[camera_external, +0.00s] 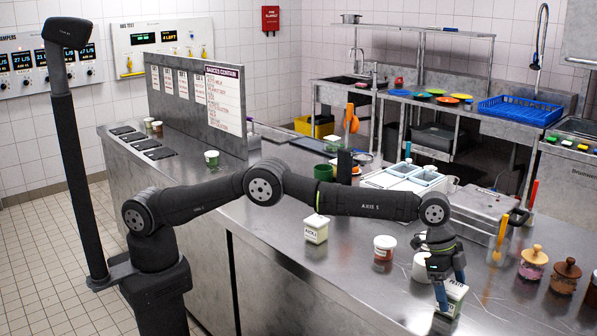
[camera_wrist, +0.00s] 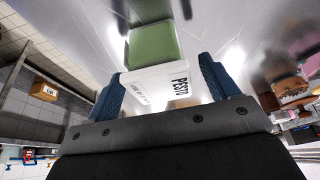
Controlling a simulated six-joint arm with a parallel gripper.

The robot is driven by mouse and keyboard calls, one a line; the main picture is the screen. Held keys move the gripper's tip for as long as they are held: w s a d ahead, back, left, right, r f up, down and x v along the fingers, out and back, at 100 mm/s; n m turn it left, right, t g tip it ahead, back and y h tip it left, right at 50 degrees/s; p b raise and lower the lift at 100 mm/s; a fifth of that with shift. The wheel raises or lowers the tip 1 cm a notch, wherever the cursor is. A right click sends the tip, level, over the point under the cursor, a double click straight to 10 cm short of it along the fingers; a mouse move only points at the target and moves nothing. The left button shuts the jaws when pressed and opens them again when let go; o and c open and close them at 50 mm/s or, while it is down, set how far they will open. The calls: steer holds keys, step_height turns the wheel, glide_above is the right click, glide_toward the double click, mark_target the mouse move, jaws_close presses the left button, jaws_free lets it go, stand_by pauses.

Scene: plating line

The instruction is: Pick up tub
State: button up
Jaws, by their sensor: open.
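A square tub marked PESTO (camera_external: 455,294), white with green, stands on the steel counter at the lower right of the external view. In the wrist view the tub (camera_wrist: 153,44) shows its green part and a white part with the word PESTO, between two blue fingers. My gripper (camera_external: 450,285) points down at this tub. In the wrist view my gripper (camera_wrist: 162,78) is open, with one finger on either side of the tub. I cannot tell whether the fingers touch it. A finger hides part of the tub in the external view.
A tub marked AIOLI (camera_external: 316,230) and a red-and-white container (camera_external: 383,253) stand to the left. A white container (camera_external: 420,267) is close behind my gripper. Jars with wooden lids (camera_external: 533,263) stand to the right. The front left counter is clear.

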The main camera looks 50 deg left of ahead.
mark_target(450, 285)
steer(key=w+v, duration=0.1)
steer(key=v, duration=1.4)
steer(key=x, duration=1.1)
steer(key=shift+s+f, duration=0.3)
steer(key=shift+f, duration=0.15)
steer(key=shift+s+x, duration=0.15)
steer(key=shift+x, duration=1.15)
steer(key=shift+s+x, duration=0.1)
steer(key=shift+x, duration=1.2)
steer(key=shift+a, duration=0.15)
steer(key=c, duration=1.3)
